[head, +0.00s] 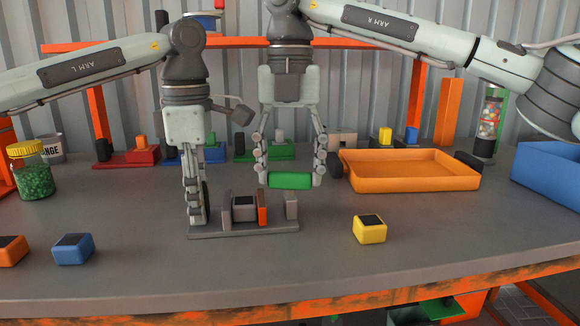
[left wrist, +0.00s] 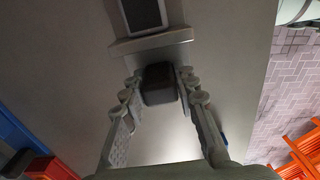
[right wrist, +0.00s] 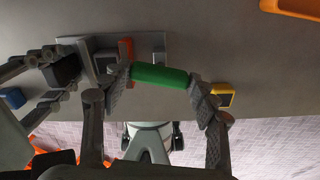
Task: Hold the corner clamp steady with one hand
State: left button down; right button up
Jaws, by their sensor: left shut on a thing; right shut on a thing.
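The corner clamp (head: 262,229) is a grey base with upright jaws on the middle of the table. A grey block (head: 244,208) and an orange piece (head: 263,209) sit between its uprights. My left gripper (head: 196,219) is at the clamp's left end, shut on its dark grip block (left wrist: 159,84), which shows between the fingers in the left wrist view. My right gripper (head: 290,182) is shut on a green bar (right wrist: 160,76), held crosswise above and behind the clamp's right part, apart from it.
A yellow block (head: 369,230) lies right of the clamp, a blue block (head: 73,249) and an orange block (head: 10,250) to its left. An orange tray (head: 415,183) stands behind right. Coloured holders line the back. The table's front is clear.

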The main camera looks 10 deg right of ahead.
jog(key=n, duration=0.4)
jog(key=shift+n, duration=0.3)
jog(key=n, duration=0.4)
jog(key=shift+n, duration=0.3)
jog(key=n, duration=0.4)
jog(key=shift+n, duration=0.3)
jog(key=n, duration=1.2)
jog(key=shift+n, duration=0.3)
jog(key=n, duration=0.3)
jog(key=shift+n, duration=2.2)
